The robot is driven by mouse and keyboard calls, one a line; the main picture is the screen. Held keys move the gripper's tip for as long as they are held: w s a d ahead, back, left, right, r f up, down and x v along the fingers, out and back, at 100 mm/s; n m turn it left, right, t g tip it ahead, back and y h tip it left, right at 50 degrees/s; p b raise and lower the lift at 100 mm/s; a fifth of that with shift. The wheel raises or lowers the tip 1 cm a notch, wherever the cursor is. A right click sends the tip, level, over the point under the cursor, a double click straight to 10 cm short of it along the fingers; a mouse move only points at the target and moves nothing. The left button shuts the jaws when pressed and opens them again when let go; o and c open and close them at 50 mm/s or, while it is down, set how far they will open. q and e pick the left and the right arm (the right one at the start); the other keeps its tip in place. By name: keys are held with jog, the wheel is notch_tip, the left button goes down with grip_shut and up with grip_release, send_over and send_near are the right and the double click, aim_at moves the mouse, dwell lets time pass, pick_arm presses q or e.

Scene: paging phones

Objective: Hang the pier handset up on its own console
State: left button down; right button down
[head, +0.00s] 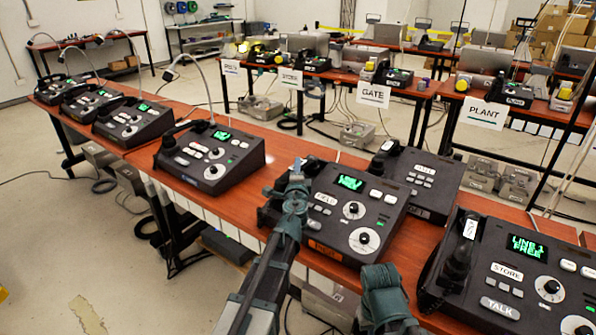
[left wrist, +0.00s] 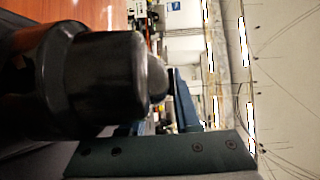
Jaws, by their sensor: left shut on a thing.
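My left gripper (head: 295,185) is over the left side of a black console (head: 352,212) with a green lit screen and an orange front label. It is shut on a black handset, whose rounded end (left wrist: 100,75) fills the left of the left wrist view, beside a dark green finger (left wrist: 160,155). In the head view the handset is mostly hidden by the gripper; I cannot tell whether it touches the cradle. I cannot read the console's name tag. My right gripper (head: 385,290) is low in front of the table; its fingers are unclear.
A console marked STORE (head: 506,271) with its handset (head: 463,248) is at right. Another console (head: 425,178) stands behind, and one with a handset (head: 168,145) stands left. Bare wood table (head: 258,195) shows between consoles. Signs such as GATE (head: 373,95) hang from back tables.

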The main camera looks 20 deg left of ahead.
pick_arm(q)
jog(key=shift+f, duration=0.2)
jog(key=c, duration=0.6)
grip_release()
jog(key=shift+r, duration=0.2)
jog(key=shift+s, duration=0.2)
jog(key=v, duration=1.1)
jog(key=shift+s+d, duration=0.1)
jog(key=shift+s, duration=0.2)
